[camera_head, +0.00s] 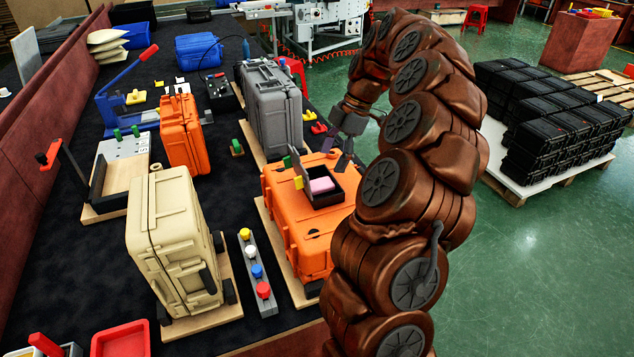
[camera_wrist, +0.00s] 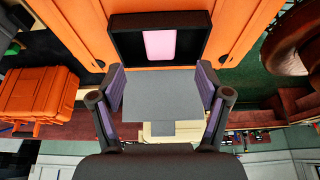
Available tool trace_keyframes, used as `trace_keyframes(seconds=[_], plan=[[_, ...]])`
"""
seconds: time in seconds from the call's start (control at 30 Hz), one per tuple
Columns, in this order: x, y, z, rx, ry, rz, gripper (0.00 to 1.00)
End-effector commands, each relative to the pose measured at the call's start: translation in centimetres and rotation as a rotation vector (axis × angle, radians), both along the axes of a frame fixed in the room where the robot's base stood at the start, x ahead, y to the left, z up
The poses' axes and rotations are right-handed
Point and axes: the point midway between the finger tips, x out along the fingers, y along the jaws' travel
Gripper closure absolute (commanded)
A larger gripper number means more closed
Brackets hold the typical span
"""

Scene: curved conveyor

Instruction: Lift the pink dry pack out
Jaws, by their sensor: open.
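The pink dry pack (camera_head: 321,185) lies in a small open black box (camera_head: 331,199) on top of a large orange case (camera_head: 283,229). In the wrist view the pink pack (camera_wrist: 161,44) shows as a pale block inside the black box (camera_wrist: 126,43), ahead of the fingers. My gripper (camera_head: 337,150) is above and behind the box in the head view. In the wrist view my gripper (camera_wrist: 161,82) has its purple-padded fingers spread wide. They are apart from the pack and hold nothing. A grey plate shows between the fingers.
The box's raised lid (camera_head: 297,168) stands at its left side. A grey case (camera_head: 270,105) stands behind the orange case. A beige case (camera_head: 170,240) and a strip of coloured buttons (camera_head: 258,272) are to the left. Open green floor (camera_head: 540,250) is at right.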

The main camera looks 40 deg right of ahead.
Motion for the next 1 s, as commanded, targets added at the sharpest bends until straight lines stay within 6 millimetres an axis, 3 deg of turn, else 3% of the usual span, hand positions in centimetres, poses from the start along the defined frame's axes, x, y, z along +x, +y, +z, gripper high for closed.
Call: trace_keyframes(seconds=[0.47,1.0], plan=[[0.2,1.0,-2.1,0.0,0.001,0.002,0.24],[0.5,2.5,-6.3,-0.002,-0.002,-0.002,0.24]])
